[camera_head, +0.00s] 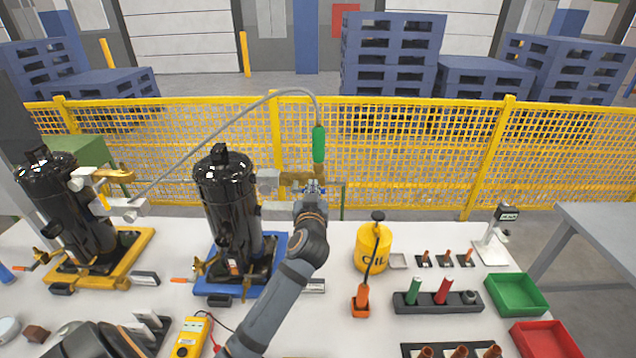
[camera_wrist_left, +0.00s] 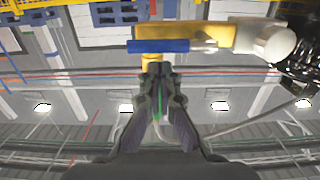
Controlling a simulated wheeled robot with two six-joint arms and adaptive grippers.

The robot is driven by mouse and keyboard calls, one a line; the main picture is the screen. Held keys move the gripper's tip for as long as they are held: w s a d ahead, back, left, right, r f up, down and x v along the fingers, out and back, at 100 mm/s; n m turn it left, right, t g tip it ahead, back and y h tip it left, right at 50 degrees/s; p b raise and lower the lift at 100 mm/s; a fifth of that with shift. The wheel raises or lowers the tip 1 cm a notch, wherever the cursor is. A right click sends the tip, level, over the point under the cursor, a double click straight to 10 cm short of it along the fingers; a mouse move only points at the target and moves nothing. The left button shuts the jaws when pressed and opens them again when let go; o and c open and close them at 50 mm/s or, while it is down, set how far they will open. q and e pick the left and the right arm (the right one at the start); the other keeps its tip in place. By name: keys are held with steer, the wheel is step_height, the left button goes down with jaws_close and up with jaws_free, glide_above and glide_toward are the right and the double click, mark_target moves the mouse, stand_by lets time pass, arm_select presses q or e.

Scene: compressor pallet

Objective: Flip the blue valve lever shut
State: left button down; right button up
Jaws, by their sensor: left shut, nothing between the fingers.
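The blue valve lever (camera_wrist_left: 165,46) lies crosswise just beyond my left gripper's fingertips in the left wrist view. It sits along the brass valve body (camera_wrist_left: 185,32), which joins a pale pipe end (camera_wrist_left: 272,42) on the right. In the head view the brass valve (camera_head: 292,178) is beside the middle black compressor (camera_head: 228,190), and the lever is largely hidden by my gripper. My left gripper (camera_head: 313,188) is right at the valve; in the wrist view its fingers (camera_wrist_left: 158,70) are together and empty. I cannot tell whether they touch the lever. My right gripper is not in view.
A second black compressor (camera_head: 65,200) stands on a yellow pallet at left. A yellow oil can (camera_head: 371,250), a fittings rack and green (camera_head: 515,294) and red trays occupy the right. Yellow fencing runs behind.

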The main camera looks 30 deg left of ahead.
arm_select(q)
steer(key=shift+s+d+f, duration=0.15)
steer(key=shift+f, duration=0.35)
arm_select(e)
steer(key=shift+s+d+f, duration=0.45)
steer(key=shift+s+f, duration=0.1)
